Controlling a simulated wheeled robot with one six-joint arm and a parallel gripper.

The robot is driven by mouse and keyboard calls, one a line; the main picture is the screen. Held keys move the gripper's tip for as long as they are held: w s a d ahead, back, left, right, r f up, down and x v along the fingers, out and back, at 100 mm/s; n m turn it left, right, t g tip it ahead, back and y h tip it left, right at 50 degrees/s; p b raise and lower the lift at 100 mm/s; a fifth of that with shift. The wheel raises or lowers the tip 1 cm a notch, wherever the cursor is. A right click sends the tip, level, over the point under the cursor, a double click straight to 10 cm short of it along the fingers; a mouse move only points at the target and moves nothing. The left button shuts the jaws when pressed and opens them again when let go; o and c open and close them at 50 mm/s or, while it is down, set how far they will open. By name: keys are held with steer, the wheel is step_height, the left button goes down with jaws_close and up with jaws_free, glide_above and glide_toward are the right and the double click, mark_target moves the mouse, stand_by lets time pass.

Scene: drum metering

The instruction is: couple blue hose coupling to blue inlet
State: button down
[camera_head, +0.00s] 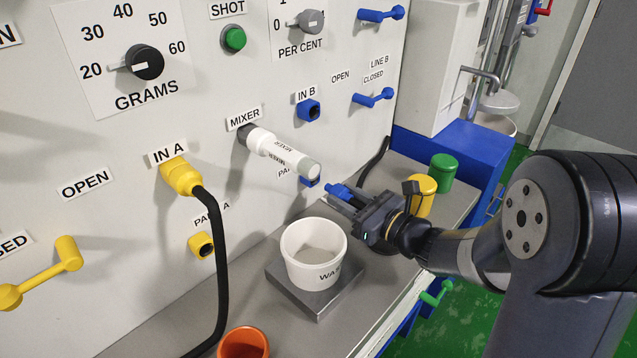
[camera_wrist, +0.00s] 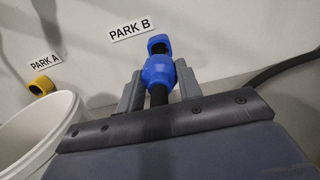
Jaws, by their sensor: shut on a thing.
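The blue hose coupling (camera_head: 338,190) is in my gripper (camera_head: 358,204), its nose pointing left toward the panel. In the wrist view the coupling (camera_wrist: 158,72) sits between the two grey fingers of my gripper (camera_wrist: 159,88). The blue inlet, labelled IN B (camera_head: 308,110), is on the panel above and left of my gripper, with nothing attached. The blue PARK B port (camera_head: 309,182) is just ahead of the coupling's nose; the head view shows a small gap. In the wrist view this port (camera_wrist: 158,44) lies directly behind the coupling.
The white mixer tube (camera_head: 280,152) juts out between IN B and IN A. A white waste cup (camera_head: 313,255) stands below on a grey block. Yellow (camera_head: 421,196) and green (camera_head: 442,173) canisters stand beside my gripper. A black hose (camera_head: 374,157) runs behind it.

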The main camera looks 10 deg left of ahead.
steer(key=shift+s+d, duration=0.2)
steer(key=shift+d, duration=0.1)
steer(key=shift+v, duration=1.85)
steer(key=shift+r, duration=0.15)
step_height(320, 180, up, 16)
steer(key=p, duration=1.7)
glide_above(351, 200)
steer(key=v, duration=0.3)
steer(key=shift+w+a, duration=0.1)
steer(key=shift+a, duration=0.1)
steer(key=shift+f+b, duration=0.25)
steer(key=shift+b, duration=0.15)
steer(key=shift+b+x, duration=0.5)
steer(key=shift+x, duration=2.45)
steer(key=shift+r, duration=0.1)
steer(key=shift+b, duration=0.6)
